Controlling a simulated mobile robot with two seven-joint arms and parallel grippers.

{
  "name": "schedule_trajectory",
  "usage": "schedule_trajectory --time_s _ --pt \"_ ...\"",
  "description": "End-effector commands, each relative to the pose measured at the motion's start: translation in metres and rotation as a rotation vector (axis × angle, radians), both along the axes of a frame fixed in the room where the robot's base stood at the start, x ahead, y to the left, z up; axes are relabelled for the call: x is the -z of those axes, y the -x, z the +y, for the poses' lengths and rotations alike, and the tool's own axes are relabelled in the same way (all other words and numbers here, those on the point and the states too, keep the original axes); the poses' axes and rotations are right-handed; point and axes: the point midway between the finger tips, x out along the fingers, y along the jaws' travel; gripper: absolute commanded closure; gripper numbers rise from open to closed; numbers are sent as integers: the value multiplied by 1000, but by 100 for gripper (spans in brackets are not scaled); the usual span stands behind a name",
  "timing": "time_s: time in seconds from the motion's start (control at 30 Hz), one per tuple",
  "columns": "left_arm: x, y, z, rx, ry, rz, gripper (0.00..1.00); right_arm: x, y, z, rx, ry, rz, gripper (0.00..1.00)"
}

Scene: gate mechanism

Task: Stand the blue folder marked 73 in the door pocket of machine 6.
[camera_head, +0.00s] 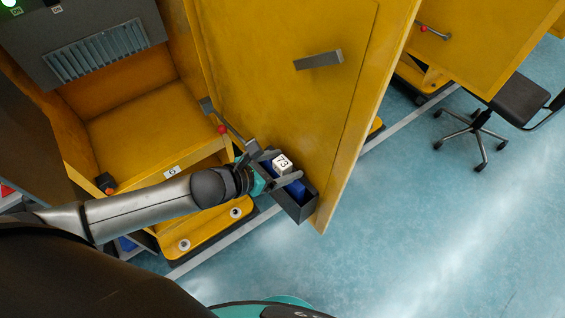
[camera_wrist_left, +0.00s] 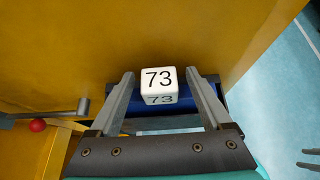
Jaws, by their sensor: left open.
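The blue folder (camera_head: 296,189) stands in the dark grey door pocket (camera_head: 307,208) on the yellow door (camera_head: 290,90) of the machine marked 6. Its white block (camera_head: 282,163) reads 73 and sticks up above the pocket. In the left wrist view the white block (camera_wrist_left: 159,84) and the blue folder (camera_wrist_left: 150,122) lie between the spread fingers. My left gripper (camera_head: 283,169) is open around the block; it also shows in the left wrist view (camera_wrist_left: 160,85). The folder's lower part is hidden in the pocket. My right gripper cannot be made out in the head view.
The yellow door stands open, with a grey handle (camera_head: 318,60) and a red-knobbed lever (camera_head: 223,129) close to my left arm. A second yellow machine and a black chair (camera_head: 520,100) stand at right. The blue floor (camera_head: 430,220) is clear at lower right.

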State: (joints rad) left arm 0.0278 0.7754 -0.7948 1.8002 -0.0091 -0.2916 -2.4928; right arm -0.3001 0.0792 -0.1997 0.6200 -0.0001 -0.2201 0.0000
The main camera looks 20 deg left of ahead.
Motion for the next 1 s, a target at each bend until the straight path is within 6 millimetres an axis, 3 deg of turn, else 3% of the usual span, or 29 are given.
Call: schedule_trajectory --time_s 0.43,1.0 --pt "-4 7 6 0 -3 2 18 -1 0 0 0 0 0 50" --pt "-47 68 44 0 -3 4 18 -6 0 0 0 0 0 50"
